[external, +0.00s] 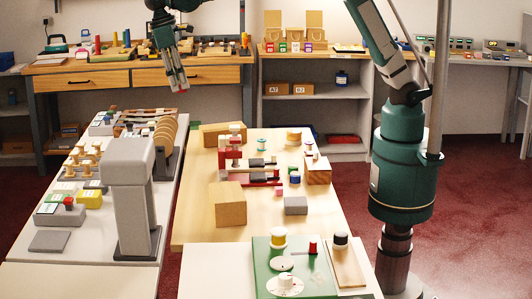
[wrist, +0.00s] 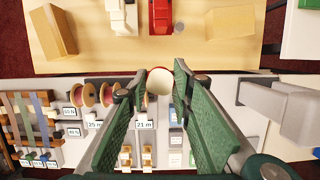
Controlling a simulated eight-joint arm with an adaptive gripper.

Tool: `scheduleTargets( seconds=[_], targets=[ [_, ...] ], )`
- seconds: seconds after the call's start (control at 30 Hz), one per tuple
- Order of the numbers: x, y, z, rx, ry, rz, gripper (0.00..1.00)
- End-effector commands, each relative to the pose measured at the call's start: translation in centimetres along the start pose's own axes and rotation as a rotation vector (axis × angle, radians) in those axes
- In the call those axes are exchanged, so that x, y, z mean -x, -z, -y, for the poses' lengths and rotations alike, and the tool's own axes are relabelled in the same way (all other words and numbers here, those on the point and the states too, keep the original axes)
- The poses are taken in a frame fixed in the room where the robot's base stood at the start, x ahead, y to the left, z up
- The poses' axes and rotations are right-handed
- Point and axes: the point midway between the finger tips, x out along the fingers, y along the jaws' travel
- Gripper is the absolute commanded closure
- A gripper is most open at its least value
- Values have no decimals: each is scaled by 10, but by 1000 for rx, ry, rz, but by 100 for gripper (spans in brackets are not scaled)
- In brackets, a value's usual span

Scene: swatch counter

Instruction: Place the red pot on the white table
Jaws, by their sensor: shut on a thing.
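My gripper (external: 180,86) hangs high above the far part of the left white table (external: 95,235), near its border with the wooden table. In the wrist view my gripper (wrist: 160,73) is shut on a small round thing with a cream top and a red rim, which looks like the red pot (wrist: 160,82). A little red also shows at my fingertips in the external view. The white table (wrist: 225,92) lies below the fingers in the wrist view. Another pale table (external: 212,268) stands in front. The pot's sides are mostly hidden by the fingers.
The left table is crowded with spools, labelled blocks and a rack of discs (external: 166,135). A tall grey post (external: 133,205) stands near its front. The wooden table (external: 195,220) holds a red-and-white apparatus (external: 233,150) and wooden blocks (external: 228,204). A green board (external: 262,262) lies at the front.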

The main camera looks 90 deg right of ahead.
Motion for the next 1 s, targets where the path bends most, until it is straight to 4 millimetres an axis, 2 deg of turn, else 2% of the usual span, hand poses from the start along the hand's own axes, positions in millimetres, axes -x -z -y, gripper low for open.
scheduleTargets(
  seconds=[0.03,0.23,0.5,0.77,1.0],
  targets=[
    [3,3,20,0,0,-1,91],
    [8,12,93,-15,4,-6,91],
    [10,13,194,-34,11,-12,91],
    [7,2,293,-54,19,-11,91],
    [0,-19,383,-72,26,-9,91]
  ],
)
